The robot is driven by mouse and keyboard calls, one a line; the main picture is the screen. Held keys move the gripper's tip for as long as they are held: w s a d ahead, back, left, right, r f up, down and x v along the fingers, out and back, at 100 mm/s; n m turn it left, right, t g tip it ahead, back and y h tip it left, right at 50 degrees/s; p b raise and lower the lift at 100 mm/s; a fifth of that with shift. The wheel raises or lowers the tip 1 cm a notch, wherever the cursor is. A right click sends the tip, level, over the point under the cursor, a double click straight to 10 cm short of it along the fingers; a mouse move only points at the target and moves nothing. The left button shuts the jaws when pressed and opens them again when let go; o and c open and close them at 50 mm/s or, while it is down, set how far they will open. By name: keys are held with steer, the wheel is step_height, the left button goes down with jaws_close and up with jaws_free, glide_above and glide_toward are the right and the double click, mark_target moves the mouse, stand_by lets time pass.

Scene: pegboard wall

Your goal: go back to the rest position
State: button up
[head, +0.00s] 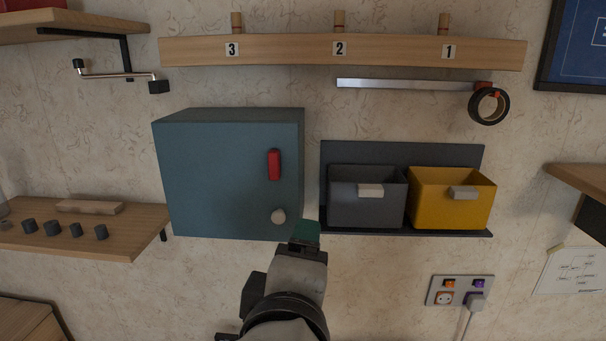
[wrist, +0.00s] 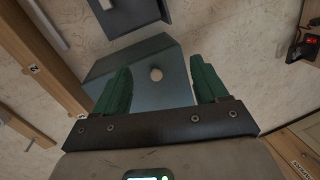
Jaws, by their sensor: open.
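My gripper (head: 306,233) is in front of the wall, just right of and below the lower right corner of the teal cabinet (head: 205,165) in the head view. In the wrist view, the two green fingers of my gripper (wrist: 163,84) stand wide apart with nothing held between them. The cabinet's round white knob (head: 278,216) shows just left of my gripper. In the wrist view the knob (wrist: 156,74) appears between the fingers, beyond them; the exact gap cannot be told. The cabinet looks shut, with a red handle (head: 274,164) on its front.
A grey bin (head: 362,207) and a yellow bin (head: 450,207) hang right of my gripper. A wooden rail (head: 290,52) with numbered pegs runs above. A tape roll (head: 489,106) hangs at right. A shelf (head: 75,237) with dark knobs is at left; a socket panel (head: 460,290) is below.

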steer(key=s+d+f+m+g, duration=0.1)
steer(key=d+f+m+g, duration=0.1)
steer(key=d+f, duration=0.45)
steer(key=s+d+f+m+g+h, duration=0.1)
steer(key=s+d+f+m+g, duration=0.2)
steer(key=f, duration=0.7)
steer(key=d+f+m+g, duration=0.2)
steer(key=d+f, duration=0.5)
steer(key=f, duration=0.1)
steer(key=s+d+f+m+g+y, duration=0.1)
steer(key=s+d+f+m+g, duration=0.2)
steer(key=s+d+f, duration=0.3)
steer(key=s+d+f+m+g, duration=0.4)
steer(key=s+d+f+m, duration=0.2)
steer(key=s+f, duration=0.6)
steer(key=s, duration=0.5)
steer(key=shift+g+y, duration=0.3)
steer(key=shift+y, duration=0.1)
steer(key=shift+w+d+r, duration=0.1)
steer(key=shift+c, duration=0.3)
